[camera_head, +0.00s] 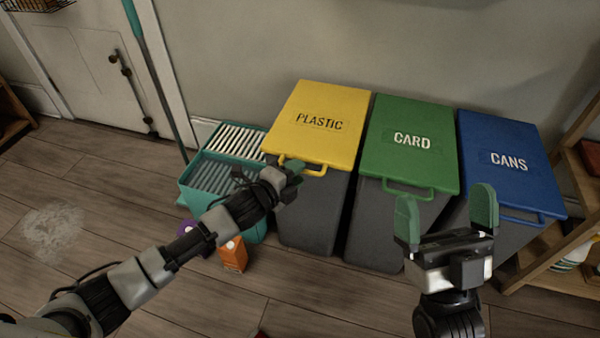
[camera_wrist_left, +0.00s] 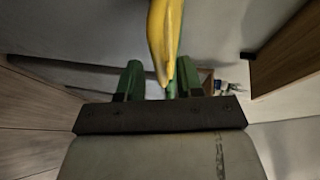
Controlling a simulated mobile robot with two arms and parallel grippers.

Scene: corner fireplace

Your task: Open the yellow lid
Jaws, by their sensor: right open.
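The yellow lid (camera_head: 317,110), marked PLASTIC, lies closed on a dark grey bin (camera_head: 312,205). In the left wrist view, the green fingertips of my left gripper (camera_wrist_left: 160,80) stand apart. The yellow handle (camera_wrist_left: 164,38) runs down toward the gap, nearer the right finger; I cannot tell whether it touches. My right gripper (camera_head: 447,212) is open and empty, in front of the green and blue bins.
A green CARD lid (camera_head: 409,140) and blue CANS lid (camera_head: 508,160) are closed to the right. A teal bucket (camera_head: 200,198), an orange box (camera_head: 233,254) and a purple item (camera_head: 187,227) stand left. A wooden shelf (camera_head: 560,245) is at right.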

